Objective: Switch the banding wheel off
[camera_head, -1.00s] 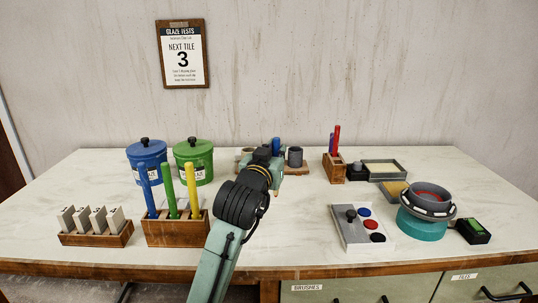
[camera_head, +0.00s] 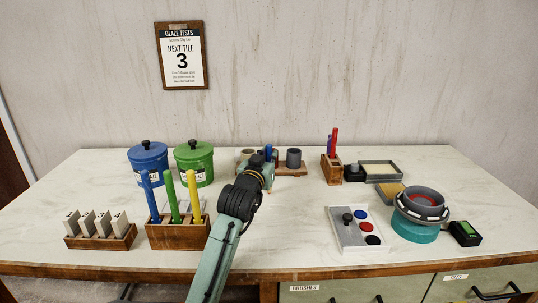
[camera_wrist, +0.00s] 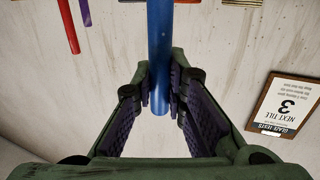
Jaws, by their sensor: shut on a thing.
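The banding wheel (camera_head: 414,231) stands at the right of the table. It has a teal base, a grey turning head with pale marks and a grey bowl on top. A small black box with a green face (camera_head: 465,233) sits just right of it; I cannot read any switch position. My gripper (camera_wrist: 163,84) is shut on a blue rod-like handle (camera_wrist: 159,45), seen between its fingers in the wrist view. In the head view my gripper is mostly hidden behind my arm, near the table's middle, far left of the wheel; the blue handle (camera_head: 268,153) shows above it.
A pale panel (camera_head: 342,236) with a black knob and blue, red and black discs lies left of the wheel. A wooden holder (camera_head: 178,236) with blue, green and yellow handles stands left of my arm. Trays (camera_head: 381,164) lie behind. The table between my arm and the panel is clear.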

